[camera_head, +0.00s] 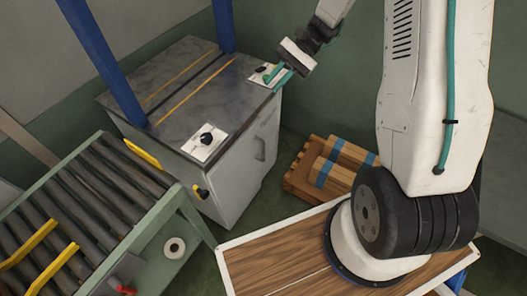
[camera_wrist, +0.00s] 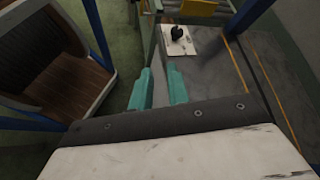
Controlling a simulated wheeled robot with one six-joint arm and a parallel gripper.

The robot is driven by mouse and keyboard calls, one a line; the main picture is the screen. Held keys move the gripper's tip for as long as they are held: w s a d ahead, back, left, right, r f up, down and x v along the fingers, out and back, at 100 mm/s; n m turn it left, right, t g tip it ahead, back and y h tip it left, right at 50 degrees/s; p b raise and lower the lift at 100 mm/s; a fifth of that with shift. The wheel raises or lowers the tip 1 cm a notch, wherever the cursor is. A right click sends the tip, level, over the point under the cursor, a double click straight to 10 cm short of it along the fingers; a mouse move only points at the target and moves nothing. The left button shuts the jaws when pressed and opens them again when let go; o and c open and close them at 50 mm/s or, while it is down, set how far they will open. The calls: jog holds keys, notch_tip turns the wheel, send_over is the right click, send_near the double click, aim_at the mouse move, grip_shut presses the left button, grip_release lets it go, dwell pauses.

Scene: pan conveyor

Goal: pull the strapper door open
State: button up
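The strapper (camera_head: 185,85) is a grey cabinet with a dark top and blue posts. Its door (camera_head: 250,165) is on the right-hand face, looks closed, and has a vertical grey handle (camera_head: 260,149). My gripper (camera_head: 278,76) has teal fingers and is at the strapper's far right top corner, above and beyond the handle. In the wrist view my gripper (camera_wrist: 159,87) has its fingers apart with nothing seen between them. The strapper top (camera_wrist: 215,75) lies to the right there. I cannot make out the handle in the wrist view.
A roller conveyor (camera_head: 170,244) with yellow guides adjoins the strapper at left. A wooden pallet with blue-banded boxes (camera_head: 333,165) stands on the floor right of the door. A wood-topped surface (camera_head: 285,270) is in front. Green floor between the door and pallet is clear.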

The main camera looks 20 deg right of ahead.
jog(key=w+d+f+m+t+y, duration=0.1)
jog(key=w+f+m+y, duration=0.1)
jog(key=f, duration=0.4)
jog(key=w+d+f+m+t+y, duration=0.1)
jog(key=w+d+f+m, duration=0.1)
jog(key=f, duration=0.4)
jog(key=m+t+y, duration=0.3)
jog(key=m+t, duration=0.5)
jog(key=m, duration=0.1)
send_near(264, 151)
jog(key=x, duration=0.5)
jog(key=f+x, duration=0.1)
jog(key=x, duration=0.4)
jog(key=shift+w+f, duration=0.15)
jog(key=shift+w, duration=0.2)
jog(key=shift+d, duration=0.1)
grip_shut()
